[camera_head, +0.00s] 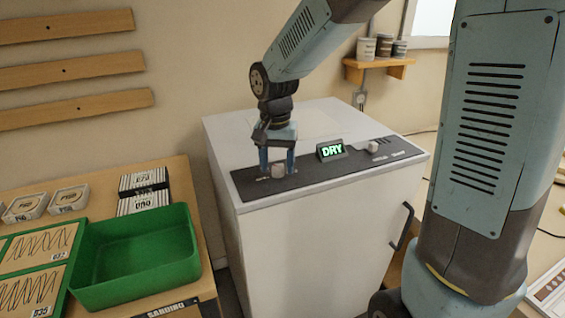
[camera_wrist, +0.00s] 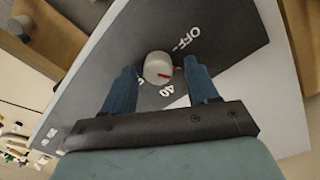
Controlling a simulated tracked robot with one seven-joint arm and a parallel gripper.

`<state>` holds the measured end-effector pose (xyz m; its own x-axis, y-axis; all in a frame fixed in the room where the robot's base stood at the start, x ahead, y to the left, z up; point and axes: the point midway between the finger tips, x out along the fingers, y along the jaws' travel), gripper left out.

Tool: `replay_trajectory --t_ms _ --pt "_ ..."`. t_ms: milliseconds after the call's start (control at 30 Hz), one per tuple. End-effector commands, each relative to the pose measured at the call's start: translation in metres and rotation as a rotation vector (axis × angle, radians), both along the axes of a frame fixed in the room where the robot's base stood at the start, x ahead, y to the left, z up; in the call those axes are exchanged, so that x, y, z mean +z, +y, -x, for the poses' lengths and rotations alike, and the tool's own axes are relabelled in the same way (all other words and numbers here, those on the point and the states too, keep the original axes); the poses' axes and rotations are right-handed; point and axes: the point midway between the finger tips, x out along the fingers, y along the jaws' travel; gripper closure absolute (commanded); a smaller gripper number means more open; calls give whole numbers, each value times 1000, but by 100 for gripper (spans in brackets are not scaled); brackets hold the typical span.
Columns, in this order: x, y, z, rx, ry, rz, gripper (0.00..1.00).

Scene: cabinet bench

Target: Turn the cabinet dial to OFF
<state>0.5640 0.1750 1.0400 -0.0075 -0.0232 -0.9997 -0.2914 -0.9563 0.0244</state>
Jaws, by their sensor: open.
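The white cabinet (camera_head: 310,225) has a dark control panel (camera_head: 330,174) on its top. A small pale round dial (camera_head: 278,171) sits at the panel's left end. In the wrist view the dial (camera_wrist: 157,68) has a red mark on its right side, toward the area between the "OFF" lettering (camera_wrist: 186,38) and the "40" lettering (camera_wrist: 167,90). A lit green display (camera_head: 331,150) reads "DRY". My gripper (camera_head: 277,165) is open, pointing down, with one finger on each side of the dial. Gaps show between the fingers and the dial in the wrist view.
A second pale knob (camera_head: 373,147) sits toward the panel's right end. The cabinet's front has a dark handle (camera_head: 402,226). A green tray (camera_head: 135,255) stands on the wooden bench at left. A small wall shelf (camera_head: 379,66) with several cans is behind the cabinet.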

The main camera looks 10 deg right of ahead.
Motion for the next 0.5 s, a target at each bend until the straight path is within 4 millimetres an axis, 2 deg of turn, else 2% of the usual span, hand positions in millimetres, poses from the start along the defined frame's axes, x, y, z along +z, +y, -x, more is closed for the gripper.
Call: replay_trajectory --t_ms 267,500 --pt "-1 0 0 1 0 0 41" --pt "-1 0 0 1 0 0 63"
